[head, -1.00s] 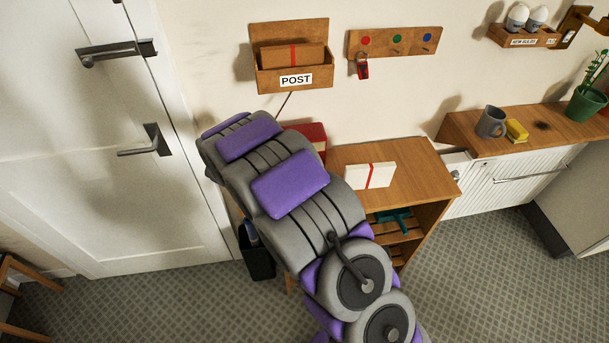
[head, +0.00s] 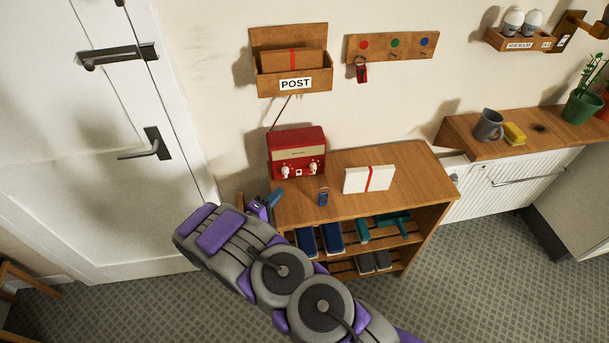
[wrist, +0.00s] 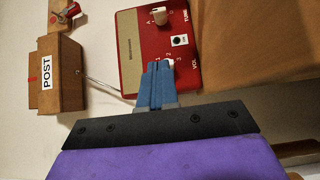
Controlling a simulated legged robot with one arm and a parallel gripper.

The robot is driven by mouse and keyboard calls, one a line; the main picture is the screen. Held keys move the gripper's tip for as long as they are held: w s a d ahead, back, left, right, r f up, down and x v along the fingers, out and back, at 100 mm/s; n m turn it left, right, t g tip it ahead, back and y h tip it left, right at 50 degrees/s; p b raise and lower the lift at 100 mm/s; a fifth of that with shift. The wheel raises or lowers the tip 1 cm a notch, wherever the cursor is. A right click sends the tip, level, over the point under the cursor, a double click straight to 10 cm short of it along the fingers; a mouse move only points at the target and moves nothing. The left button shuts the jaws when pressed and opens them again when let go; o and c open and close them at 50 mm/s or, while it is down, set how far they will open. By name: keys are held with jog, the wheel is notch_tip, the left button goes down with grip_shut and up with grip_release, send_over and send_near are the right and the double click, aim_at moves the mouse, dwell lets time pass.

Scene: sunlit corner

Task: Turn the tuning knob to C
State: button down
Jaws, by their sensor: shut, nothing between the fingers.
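The red radio (head: 297,143) stands on the wooden shelf unit below the post box. Its tuning knob (head: 314,168) is the right-hand cream knob; in the wrist view the knob (wrist: 160,15) sits by the word TUNE, with A and D legible beside it. Its pointer setting is too small to tell. My gripper (head: 277,196) is low and left of the radio in the head view. In the wrist view its blue fingers (wrist: 158,85) are shut and empty. They overlap the lower edge of the radio and partly cover the volume knob (wrist: 168,63), apart from the tuning knob.
The post box (head: 293,75) hangs above the radio. A thin rod, perhaps an aerial (head: 280,113), rises from the radio.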

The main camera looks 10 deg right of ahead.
aim_at(311, 168)
jog(key=b+x, duration=0.2)
jog(key=x, duration=0.8)
jog(key=shift+d+f, duration=0.15)
jog(key=shift+d, duration=0.1)
jog(key=shift+d+b, duration=0.45)
jog(key=shift+d, duration=1.2)
